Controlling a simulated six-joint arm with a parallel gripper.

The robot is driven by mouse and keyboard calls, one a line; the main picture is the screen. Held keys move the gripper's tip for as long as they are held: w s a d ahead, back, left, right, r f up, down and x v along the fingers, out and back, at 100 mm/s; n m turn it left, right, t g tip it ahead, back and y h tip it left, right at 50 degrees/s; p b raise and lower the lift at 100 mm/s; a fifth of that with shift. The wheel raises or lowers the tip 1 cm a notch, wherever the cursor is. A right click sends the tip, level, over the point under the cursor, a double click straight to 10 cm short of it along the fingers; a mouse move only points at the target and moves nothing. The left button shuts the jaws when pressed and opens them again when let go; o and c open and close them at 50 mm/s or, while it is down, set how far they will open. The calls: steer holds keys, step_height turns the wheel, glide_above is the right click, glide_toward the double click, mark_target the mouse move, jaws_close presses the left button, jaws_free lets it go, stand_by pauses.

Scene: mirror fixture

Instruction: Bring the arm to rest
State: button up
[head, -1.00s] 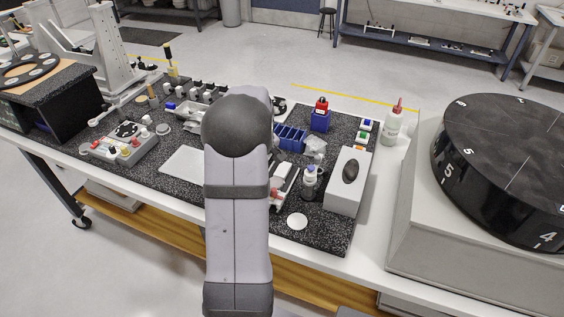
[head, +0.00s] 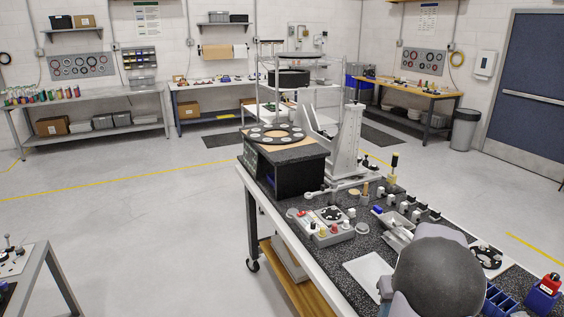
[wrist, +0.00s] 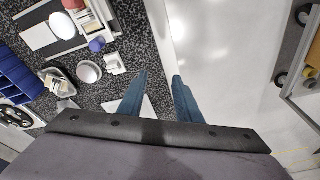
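My gripper (wrist: 160,77) shows in the wrist view with its two blue fingers apart and nothing between them. It is over the front edge of the workbench, with dark speckled mat on the left and pale floor on the right. In the head view a grey rounded part of my arm stands at the lower right, over the bench. My gripper is hidden or out of frame there.
The speckled bench mat (head: 336,258) carries a grey button box (head: 322,228), a white plate (head: 368,272) and a blue bin (head: 499,300). A black stand with a round dial plate (head: 274,134) is at the bench's far end. Open floor (head: 130,220) lies left.

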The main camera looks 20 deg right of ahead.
steer(key=w+a+n+g, duration=0.1)
steer(key=w+a+n, duration=0.15)
steer(key=a, duration=1.95)
steer(key=s+a+n+g, duration=0.1)
steer(key=s+a+n, duration=0.1)
steer(key=s+a, duration=0.6)
steer(key=shift+s+a+f+y, duration=0.25)
steer(key=shift+s+a+y, duration=0.1)
steer(key=shift+a, duration=1.9)
